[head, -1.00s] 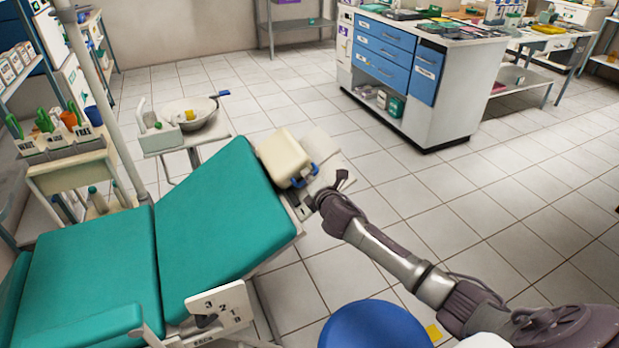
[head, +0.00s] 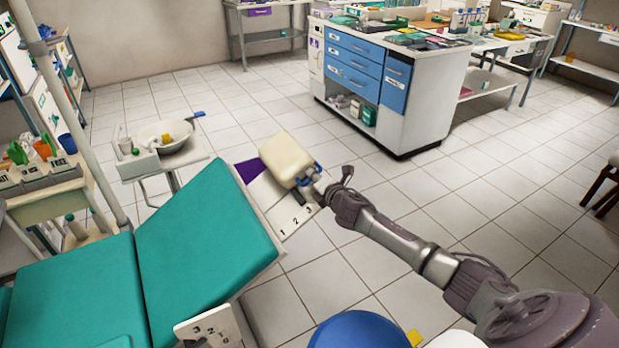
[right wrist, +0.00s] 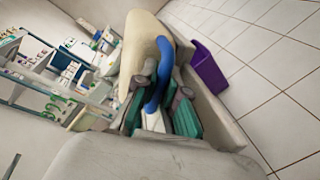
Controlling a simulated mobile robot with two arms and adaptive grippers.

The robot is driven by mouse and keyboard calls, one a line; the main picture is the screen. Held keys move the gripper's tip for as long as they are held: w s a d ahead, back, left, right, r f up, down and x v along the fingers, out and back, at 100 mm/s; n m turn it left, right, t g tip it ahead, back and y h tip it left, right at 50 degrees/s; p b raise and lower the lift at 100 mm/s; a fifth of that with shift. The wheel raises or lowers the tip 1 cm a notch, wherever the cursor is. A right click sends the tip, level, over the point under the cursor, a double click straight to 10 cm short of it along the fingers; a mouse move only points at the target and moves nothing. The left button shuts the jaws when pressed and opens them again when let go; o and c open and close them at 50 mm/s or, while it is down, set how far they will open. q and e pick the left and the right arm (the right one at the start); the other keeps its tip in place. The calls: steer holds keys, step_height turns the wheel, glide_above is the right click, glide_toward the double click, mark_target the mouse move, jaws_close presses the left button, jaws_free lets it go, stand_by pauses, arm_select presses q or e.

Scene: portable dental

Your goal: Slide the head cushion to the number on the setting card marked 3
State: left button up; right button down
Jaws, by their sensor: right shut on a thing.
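The cream head cushion (head: 284,158) stands out beyond the top of the teal backrest (head: 210,235), with a gap between them. In the gap a pale plate (head: 272,205) shows the numbers 1, 2 and 3, with 3 (head: 310,209) nearest the cushion. My right gripper (head: 322,184) is shut on the blue handle (head: 315,168) at the cushion's right side. The right wrist view shows the cushion (right wrist: 143,38) and the curved blue handle (right wrist: 160,75) between the fingers. The exact alignment with a number is hard to tell. My left gripper is out of view.
A second number plate (head: 207,327) is on the chair's side by the seat. A basin stand (head: 165,150) is left of the backrest. A purple bin (right wrist: 208,72) is beyond the cushion. A blue round stool (head: 360,332) is at the front. Floor is clear toward the blue-drawer cabinet (head: 366,63).

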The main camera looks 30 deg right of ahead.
steer(key=c, duration=1.2)
jaws_free()
steer(key=shift+d+r, duration=0.2)
steer(key=shift+d, duration=0.2)
steer(key=shift+s+a, duration=0.1)
steer(key=shift+a, duration=0.1)
steer(key=v, duration=1.1)
steer(key=shift+s, duration=0.45)
